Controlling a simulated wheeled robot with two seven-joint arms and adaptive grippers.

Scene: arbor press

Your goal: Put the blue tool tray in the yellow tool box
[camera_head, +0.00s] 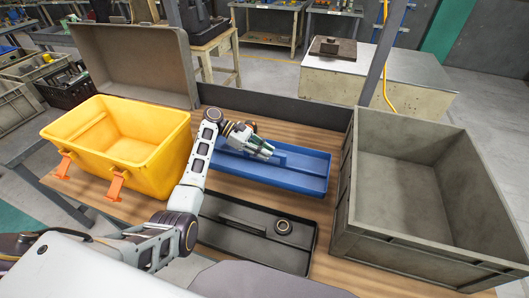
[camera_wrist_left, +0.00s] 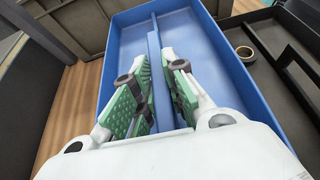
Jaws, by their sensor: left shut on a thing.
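The blue tool tray (camera_head: 300,171) lies on the wooden table, right of the yellow tool box (camera_head: 122,133). The yellow tool box is open and looks empty, with orange latches on its front. My left gripper (camera_head: 266,152) reaches over the tray and is shut on its middle divider. In the left wrist view the green-padded fingers (camera_wrist_left: 153,94) stand on either side of the divider of the blue tray (camera_wrist_left: 205,62). The tray looks empty. My right gripper is not in view.
A black tray (camera_head: 232,235) with a tape roll (camera_head: 284,227) lies in front of the blue tray. A large grey crate (camera_head: 402,190) stands at the right. A grey-brown lid (camera_head: 135,60) stands upright behind the yellow box.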

